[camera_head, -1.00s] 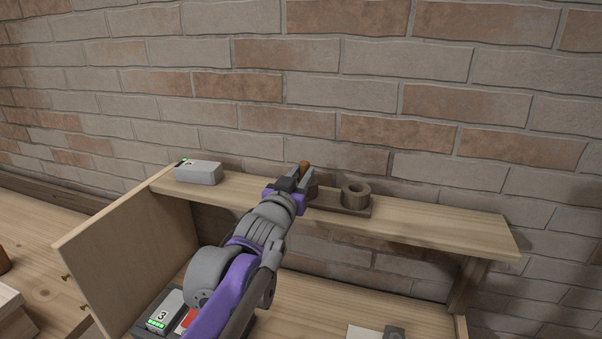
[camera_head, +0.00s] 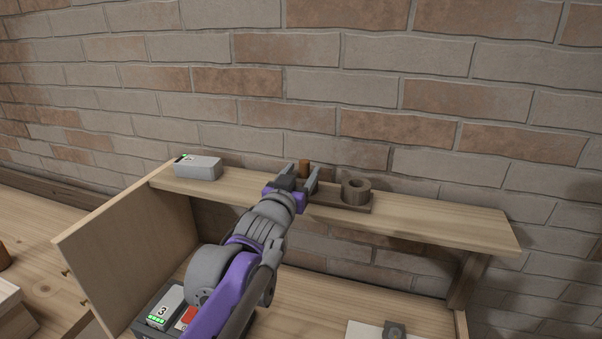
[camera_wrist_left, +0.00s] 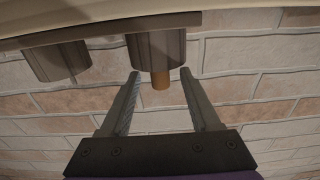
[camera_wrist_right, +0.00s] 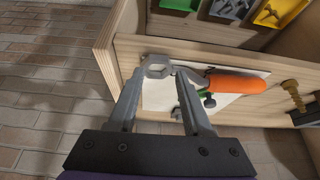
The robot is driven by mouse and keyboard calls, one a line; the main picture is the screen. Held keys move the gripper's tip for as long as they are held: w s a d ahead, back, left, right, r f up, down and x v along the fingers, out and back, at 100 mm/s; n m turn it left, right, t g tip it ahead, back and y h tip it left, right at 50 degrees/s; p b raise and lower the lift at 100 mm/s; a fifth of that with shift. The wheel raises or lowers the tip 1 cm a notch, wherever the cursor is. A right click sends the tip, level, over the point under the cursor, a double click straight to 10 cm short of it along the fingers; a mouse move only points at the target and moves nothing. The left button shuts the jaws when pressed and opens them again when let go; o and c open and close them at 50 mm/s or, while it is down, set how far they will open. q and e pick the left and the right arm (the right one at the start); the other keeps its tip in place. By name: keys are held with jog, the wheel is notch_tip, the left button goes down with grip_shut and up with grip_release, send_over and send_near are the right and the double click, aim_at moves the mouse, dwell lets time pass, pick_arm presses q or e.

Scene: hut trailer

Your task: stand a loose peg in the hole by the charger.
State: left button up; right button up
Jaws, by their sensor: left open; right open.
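A brown peg (camera_head: 304,168) stands upright in the left of two dark round sockets on a holder base (camera_head: 357,209) on the shelf. The right socket (camera_head: 356,192) shows an empty hole. My left gripper (camera_head: 299,176) is open, its fingers apart on either side of the peg. The left wrist view shows the peg (camera_wrist_left: 161,80) poking from its socket (camera_wrist_left: 155,52) between the open fingers. A dark charger (camera_head: 142,331) with a battery marked 3 (camera_head: 164,309) is at the lower left, partly behind my arm. My right gripper (camera_wrist_right: 158,104) is open and empty, near a wrench's hexagonal end.
A grey battery (camera_head: 198,170) lies at the shelf's left end. The shelf (camera_head: 440,222) is clear right of the holder. A brick wall rises behind. The right wrist view shows the wrench, an orange handle (camera_wrist_right: 237,83), a white board (camera_wrist_right: 160,96) and coloured bins above.

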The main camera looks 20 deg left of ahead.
pick_arm(q)
jog(key=s+b, duration=0.1)
jog(key=s, duration=0.9)
jog(key=shift+s+a, duration=0.15)
jog(key=shift+s, duration=0.25)
jog(key=s+a+f+n+g+y, duration=0.1)
jog(key=s+f+g, duration=0.25)
jog(key=f, duration=0.55)
jog(key=s+a+f+g+y, duration=0.15)
jog(key=s+f, duration=0.25)
jog(key=f, duration=0.4)
jog(key=s+d+f+g+h, duration=0.2)
jog(key=s+f+g, duration=0.5)
jog(key=s+f, duration=0.8)
notch_tip(320, 180, down, 2)
jog(key=shift+d+f+m+g, duration=0.15)
jog(key=shift+d+m+g, duration=0.15)
